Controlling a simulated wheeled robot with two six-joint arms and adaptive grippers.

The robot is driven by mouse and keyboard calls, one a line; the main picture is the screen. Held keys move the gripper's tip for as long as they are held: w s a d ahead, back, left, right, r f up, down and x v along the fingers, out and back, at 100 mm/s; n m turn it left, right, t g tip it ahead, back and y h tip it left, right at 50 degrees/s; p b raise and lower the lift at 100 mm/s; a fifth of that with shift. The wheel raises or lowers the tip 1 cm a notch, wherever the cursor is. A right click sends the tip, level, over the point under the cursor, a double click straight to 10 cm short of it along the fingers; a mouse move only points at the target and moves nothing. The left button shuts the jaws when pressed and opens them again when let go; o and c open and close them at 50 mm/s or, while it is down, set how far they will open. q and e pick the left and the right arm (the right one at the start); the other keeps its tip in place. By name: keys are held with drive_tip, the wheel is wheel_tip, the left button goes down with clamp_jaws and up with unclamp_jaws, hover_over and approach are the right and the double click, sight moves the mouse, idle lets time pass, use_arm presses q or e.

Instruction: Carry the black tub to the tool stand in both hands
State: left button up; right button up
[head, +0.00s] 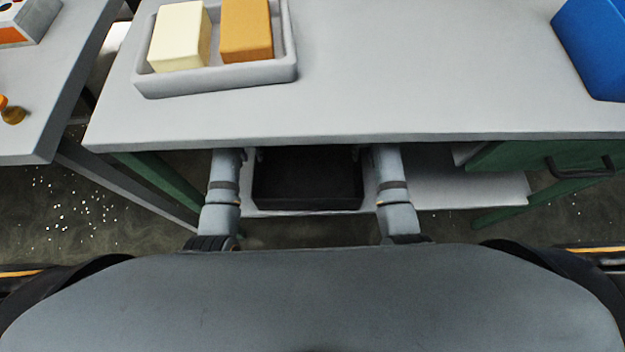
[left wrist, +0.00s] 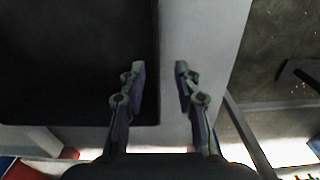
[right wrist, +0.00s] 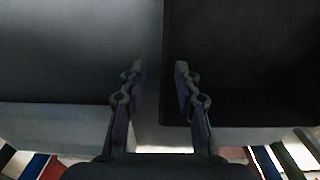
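The black tub (head: 307,185) is on the lower shelf under the table's front edge, between my two arms. Its far part is hidden by the tabletop. In the left wrist view the tub (left wrist: 75,65) fills the left side, and my left gripper (left wrist: 159,70) is open with one finger on each side of the tub's side edge. In the right wrist view the tub (right wrist: 240,65) fills the right side, and my right gripper (right wrist: 159,70) is open, its fingers likewise either side of the opposite edge. In the head view the fingers are mostly hidden under the tabletop. I see no tool stand for certain.
The grey tabletop (head: 420,80) overhangs the shelf (head: 460,188). On it stand a grey tray (head: 220,82) with a cream block (head: 178,38) and an orange block (head: 246,30), and a blue box (head: 597,50). A green drawer (head: 530,156) with a dark handle is at right.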

sight(259, 170)
use_arm(q)
drive_tip(key=shift+s+d, duration=0.1)
drive_tip(key=shift+d, duration=0.1)
use_arm(e)
drive_tip(key=shift+s+a, duration=0.15)
drive_tip(key=shift+a, duration=0.05)
use_arm(q)
drive_tip(key=shift+f, duration=0.1)
